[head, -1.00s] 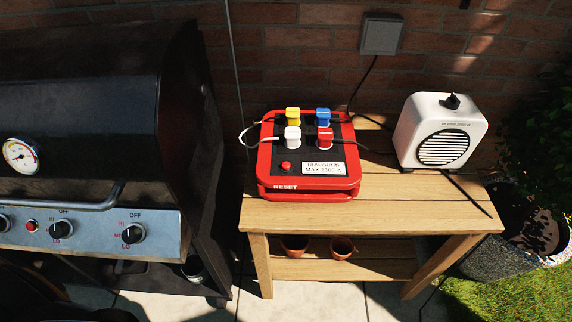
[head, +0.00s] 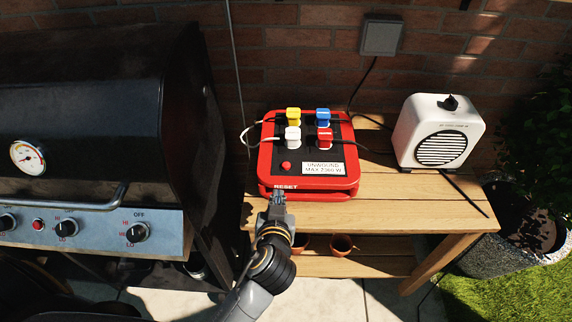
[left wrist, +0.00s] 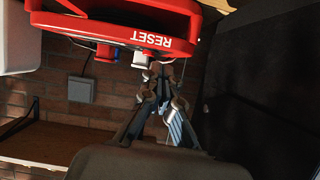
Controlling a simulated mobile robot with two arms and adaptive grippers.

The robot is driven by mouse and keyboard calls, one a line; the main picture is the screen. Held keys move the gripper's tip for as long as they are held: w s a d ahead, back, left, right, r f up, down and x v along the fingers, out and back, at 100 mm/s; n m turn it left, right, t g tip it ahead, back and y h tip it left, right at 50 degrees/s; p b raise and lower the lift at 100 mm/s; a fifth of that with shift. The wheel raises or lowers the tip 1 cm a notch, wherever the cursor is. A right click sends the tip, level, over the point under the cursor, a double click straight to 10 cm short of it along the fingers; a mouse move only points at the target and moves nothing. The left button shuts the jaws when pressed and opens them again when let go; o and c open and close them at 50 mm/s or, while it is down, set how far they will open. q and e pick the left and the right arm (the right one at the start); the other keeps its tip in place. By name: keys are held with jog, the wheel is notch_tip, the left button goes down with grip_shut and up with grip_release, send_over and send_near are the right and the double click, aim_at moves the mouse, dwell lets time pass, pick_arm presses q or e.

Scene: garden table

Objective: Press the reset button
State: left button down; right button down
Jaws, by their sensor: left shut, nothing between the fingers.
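The red power box (head: 348,190) sits on the wooden table, with a black top and yellow, blue, white and red plugs. Its round red reset button (head: 286,167) is on the front left of the top, above the RESET lettering. My left gripper (head: 278,194) is shut and empty, at the box's front edge, just below the button in the picture. In the left wrist view the gripper (left wrist: 157,68) is close to the box's red rim (left wrist: 120,28) with the RESET lettering; I cannot tell if they touch. My right gripper is not in view.
A white heater-like device (head: 437,131) stands right of the box on the wooden table (head: 400,213). A dark grill (head: 90,110) stands close on the left. A brick wall (head: 300,70) is behind. Small pots (head: 341,245) sit on the lower shelf.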

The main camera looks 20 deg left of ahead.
pick_arm(q)
notch_tip(320, 180, up, 6)
jog(key=w+d+t, duration=0.1)
jog(key=t, duration=0.1)
jog(key=shift+w+n+y, duration=0.15)
jog(key=shift+n+y, duration=0.15)
jog(key=shift+n, duration=0.1)
jog(key=shift+d+f, duration=0.1)
jog(key=shift+f, duration=0.05)
jog(key=shift+w, duration=0.1)
jog(key=p, duration=0.3)
send_over(286, 174)
notch_tip(286, 174, down, 2)
jog(key=shift+w+f, duration=0.1)
notch_tip(286, 174, down, 3)
jog(key=shift+f, duration=0.1)
jog(key=shift+s+f, duration=0.2)
jog(key=shift+f, duration=0.35)
jog(key=shift+b, duration=0.3)
